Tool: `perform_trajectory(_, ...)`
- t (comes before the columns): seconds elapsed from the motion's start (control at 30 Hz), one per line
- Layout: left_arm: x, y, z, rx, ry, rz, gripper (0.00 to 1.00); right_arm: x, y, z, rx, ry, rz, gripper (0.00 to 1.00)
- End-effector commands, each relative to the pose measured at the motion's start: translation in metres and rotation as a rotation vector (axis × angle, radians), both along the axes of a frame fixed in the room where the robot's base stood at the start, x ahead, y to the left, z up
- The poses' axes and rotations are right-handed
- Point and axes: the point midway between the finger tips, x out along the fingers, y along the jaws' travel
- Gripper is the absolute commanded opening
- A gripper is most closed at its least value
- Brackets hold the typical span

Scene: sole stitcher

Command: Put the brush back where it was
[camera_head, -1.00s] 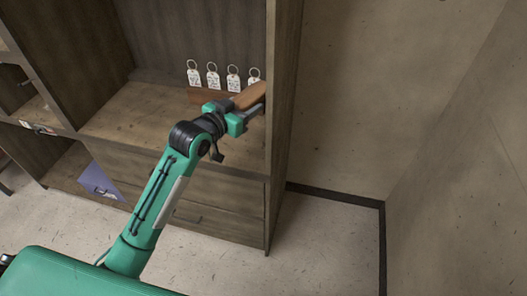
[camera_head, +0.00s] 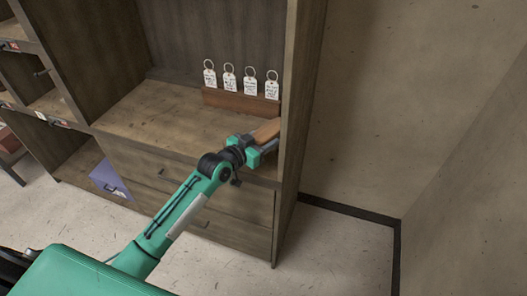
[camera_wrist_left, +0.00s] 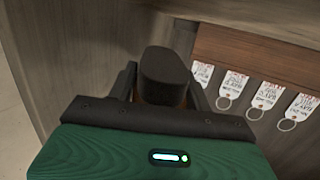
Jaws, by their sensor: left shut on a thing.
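The brush shows as a brown wooden piece in the head view (camera_head: 267,131). My left gripper (camera_head: 262,146) is shut on it at the right end of the shelf, close to the cabinet's right side wall. In the left wrist view the brush's dark end (camera_wrist_left: 163,76) stands between the two fingers of my left gripper (camera_wrist_left: 165,92). The fingers and arm hide part of the brush, and I cannot tell whether it touches the shelf. My right gripper is not in view.
A wooden rack (camera_head: 240,102) with several ringed white tags stands on the cabinet shelf (camera_head: 150,112), behind the brush. The shelf left of my gripper is clear. Drawers (camera_head: 215,195) lie below. The cabinet's right side wall (camera_head: 302,110) is close to my gripper.

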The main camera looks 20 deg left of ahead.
Motion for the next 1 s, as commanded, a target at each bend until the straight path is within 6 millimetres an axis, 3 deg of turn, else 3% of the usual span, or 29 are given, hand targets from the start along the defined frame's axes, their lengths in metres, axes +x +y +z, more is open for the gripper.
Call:
perform_trajectory(0.27,0.0,0.0,-0.032,0.0,0.001,0.001,0.25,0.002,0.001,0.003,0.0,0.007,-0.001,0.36)
perform_trajectory(0.4,0.0,0.001,-0.048,0.001,0.0,0.001,0.25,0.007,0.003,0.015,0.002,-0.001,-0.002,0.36)
perform_trajectory(0.83,0.0,0.0,-0.052,0.0,-0.002,0.001,0.25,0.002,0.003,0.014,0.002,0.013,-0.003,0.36)
perform_trajectory(0.87,0.0,0.0,-0.052,0.001,-0.001,0.001,0.54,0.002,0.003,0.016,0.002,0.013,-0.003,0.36)
perform_trajectory(0.93,0.0,0.0,-0.052,0.001,-0.001,0.001,0.68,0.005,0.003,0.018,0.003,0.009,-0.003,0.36)
perform_trajectory(1.0,0.0,0.0,-0.052,0.001,-0.001,0.001,0.72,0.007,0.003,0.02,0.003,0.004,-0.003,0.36)
